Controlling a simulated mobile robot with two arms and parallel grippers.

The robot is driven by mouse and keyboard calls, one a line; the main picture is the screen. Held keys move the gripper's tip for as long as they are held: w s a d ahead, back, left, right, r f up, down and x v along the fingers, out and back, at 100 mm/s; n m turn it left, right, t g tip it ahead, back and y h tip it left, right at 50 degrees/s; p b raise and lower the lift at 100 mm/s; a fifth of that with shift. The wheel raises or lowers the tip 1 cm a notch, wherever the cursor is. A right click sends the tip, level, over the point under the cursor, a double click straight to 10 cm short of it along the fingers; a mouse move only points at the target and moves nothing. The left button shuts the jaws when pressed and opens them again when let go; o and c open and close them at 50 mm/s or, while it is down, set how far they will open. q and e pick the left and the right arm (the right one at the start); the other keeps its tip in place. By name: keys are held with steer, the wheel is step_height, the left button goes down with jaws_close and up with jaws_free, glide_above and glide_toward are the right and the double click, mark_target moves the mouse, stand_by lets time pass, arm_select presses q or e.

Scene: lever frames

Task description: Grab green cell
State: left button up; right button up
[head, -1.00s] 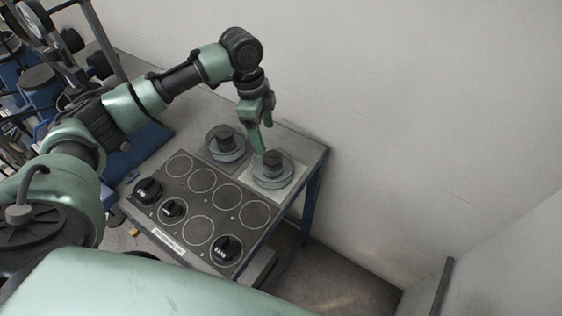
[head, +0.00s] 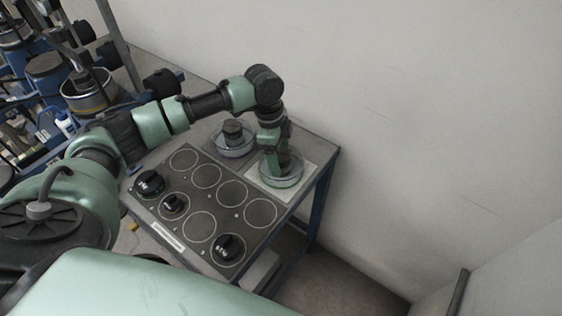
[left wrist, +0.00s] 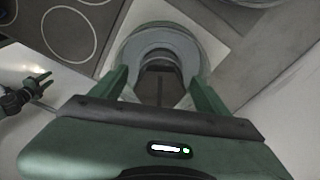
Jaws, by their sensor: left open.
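A round, clear-walled dish (head: 283,181) with a faint green tint stands on a white square pad (head: 312,172) at the table's far right corner. In the left wrist view, its grey ring (left wrist: 190,48) surrounds a dark upright knob (left wrist: 158,82). I cannot tell for certain that this is the green cell. My left gripper (head: 276,168) points down over it. In the left wrist view, the left gripper (left wrist: 158,84) is open, with a green finger on each side of the knob and visible gaps. My right gripper (left wrist: 45,87) shows small there, its fingers apart.
A similar dish (head: 233,147) with a dark knob stands just left of it. A dark panel (head: 205,205) with several pale rings and black knobs fills the table's front. A wall stands behind. Blue racks with equipment (head: 70,90) are at the far left.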

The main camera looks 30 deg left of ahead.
arm_select(q)
steer(key=shift+w+d+f, duration=0.1)
steer(key=shift+d+f, duration=0.1)
steer(key=shift+f, duration=1.05)
jaws_close()
steer(key=shift+w+r, duration=0.1)
